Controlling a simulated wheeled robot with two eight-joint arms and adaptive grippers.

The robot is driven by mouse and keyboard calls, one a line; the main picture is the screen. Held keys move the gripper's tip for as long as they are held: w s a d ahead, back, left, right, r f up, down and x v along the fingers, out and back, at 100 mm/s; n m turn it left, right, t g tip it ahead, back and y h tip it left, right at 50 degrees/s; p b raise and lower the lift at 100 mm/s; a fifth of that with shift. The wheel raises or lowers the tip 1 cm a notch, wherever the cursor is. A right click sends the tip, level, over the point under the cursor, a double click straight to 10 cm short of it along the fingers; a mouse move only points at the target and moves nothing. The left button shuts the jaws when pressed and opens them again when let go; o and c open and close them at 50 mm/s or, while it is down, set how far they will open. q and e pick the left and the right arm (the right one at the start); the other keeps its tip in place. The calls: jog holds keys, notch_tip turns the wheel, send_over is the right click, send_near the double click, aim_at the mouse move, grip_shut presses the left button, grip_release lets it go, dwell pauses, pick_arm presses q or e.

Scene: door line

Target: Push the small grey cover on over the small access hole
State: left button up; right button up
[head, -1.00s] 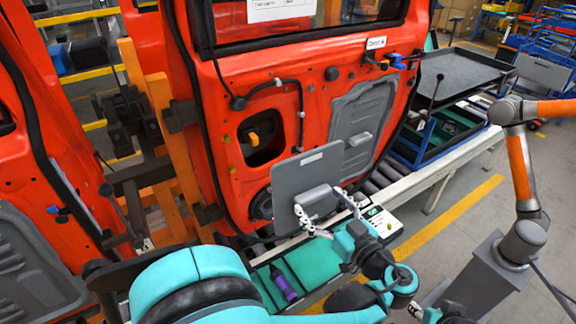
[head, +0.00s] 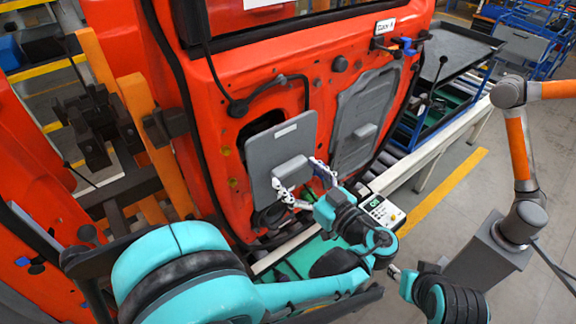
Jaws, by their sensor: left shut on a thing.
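The small grey cover (head: 262,155) is a flat plate with a raised block handle and a pale label near its top edge. My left gripper (head: 303,182) is shut on its handle, from the right and below. The cover stands nearly upright in front of the orange-red door (head: 245,65). The small access hole (head: 262,122) shows only as a dark strip past the cover's upper left edge; the rest is hidden. Whether the cover touches the door, I cannot tell. My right gripper (head: 393,271) shows only small pale tips at lower right.
A larger grey panel (head: 352,105) sits on the door to the right of the cover. A black cable (head: 270,88) runs above the hole. A white control box (head: 381,211) stands at the line's edge. Another robot arm (head: 517,150) stands at right.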

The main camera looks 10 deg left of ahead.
aim_at(286, 164)
pick_arm(q)
jog(key=shift+w+a+r, duration=0.15)
jog(key=shift+w+a, duration=0.25)
jog(key=shift+a, duration=0.1)
jog(key=shift+x, duration=1.8)
jog(key=shift+x, duration=0.9)
dwell(0.4)
jog(key=o, duration=1.2)
